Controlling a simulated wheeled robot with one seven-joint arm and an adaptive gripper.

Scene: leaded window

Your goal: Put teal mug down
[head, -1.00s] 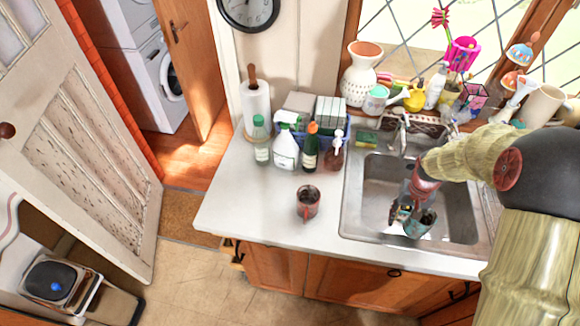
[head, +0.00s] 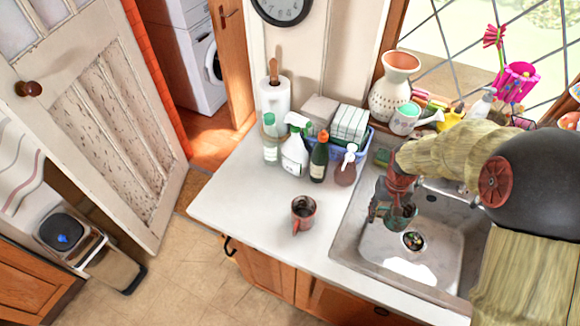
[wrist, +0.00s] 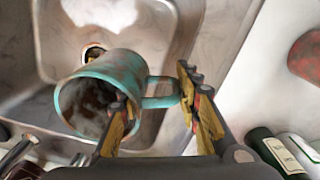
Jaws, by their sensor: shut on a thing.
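The teal mug (head: 404,218) hangs from my gripper (head: 384,209) over the left part of the sink. In the wrist view the teal mug (wrist: 128,70) is tilted, with its open rim toward the lower left and rust-brown marks on its wall. Its handle lies between the two fingers of my gripper (wrist: 160,112), which are shut on the mug. In the head view my gripper partly hides it.
The metal sink (head: 380,243) has a drain below the mug. A red mug (head: 303,214) stands on the white counter (head: 250,215), left of the sink. Bottles, including a dark green one (head: 319,158), stand behind it. The counter's left and front parts are clear.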

